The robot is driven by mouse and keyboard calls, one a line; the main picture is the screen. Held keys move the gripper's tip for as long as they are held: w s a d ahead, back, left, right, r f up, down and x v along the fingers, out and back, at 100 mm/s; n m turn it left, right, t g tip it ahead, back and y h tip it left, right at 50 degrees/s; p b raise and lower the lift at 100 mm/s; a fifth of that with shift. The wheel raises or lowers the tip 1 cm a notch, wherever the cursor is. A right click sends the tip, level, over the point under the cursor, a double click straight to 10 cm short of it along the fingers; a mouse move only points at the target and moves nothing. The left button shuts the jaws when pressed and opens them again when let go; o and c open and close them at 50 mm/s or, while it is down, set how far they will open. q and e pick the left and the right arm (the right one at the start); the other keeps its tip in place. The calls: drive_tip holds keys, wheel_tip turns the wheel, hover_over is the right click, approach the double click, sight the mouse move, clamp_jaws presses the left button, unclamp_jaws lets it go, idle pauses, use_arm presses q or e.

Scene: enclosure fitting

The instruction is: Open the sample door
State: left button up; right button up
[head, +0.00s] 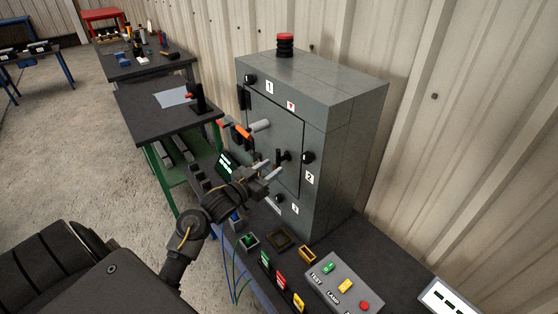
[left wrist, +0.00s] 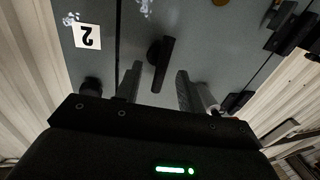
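The grey enclosure (head: 345,135) stands on the dark bench, and its front door panel (head: 285,122) looks shut. A black handle (head: 284,156) sticks out near the door's right edge; it also shows in the left wrist view (left wrist: 160,62). My left gripper (head: 269,168) is in front of the door, just short of the handle. In the left wrist view its two fingers (left wrist: 159,80) are spread apart, with the handle between and beyond them. I cannot tell whether they touch it. My right gripper is not in view.
Black knobs sit beside labels 1 (head: 269,87), 2 (head: 309,178) and 3 (head: 295,209). An orange-and-grey part (head: 243,133) projects at the door's left. A button box (head: 343,288) and small coloured parts stand in front. A corrugated wall (head: 440,150) closes the right side.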

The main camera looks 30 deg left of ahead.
sight(277, 163)
use_arm(q)
drive_tip(key=shift+w+d+p, duration=0.2)
drive_tip(key=shift+w, duration=0.95)
drive_tip(key=shift+w+d+p, duration=0.15)
drive_tip(key=shift+w, duration=1)
clamp_jaws()
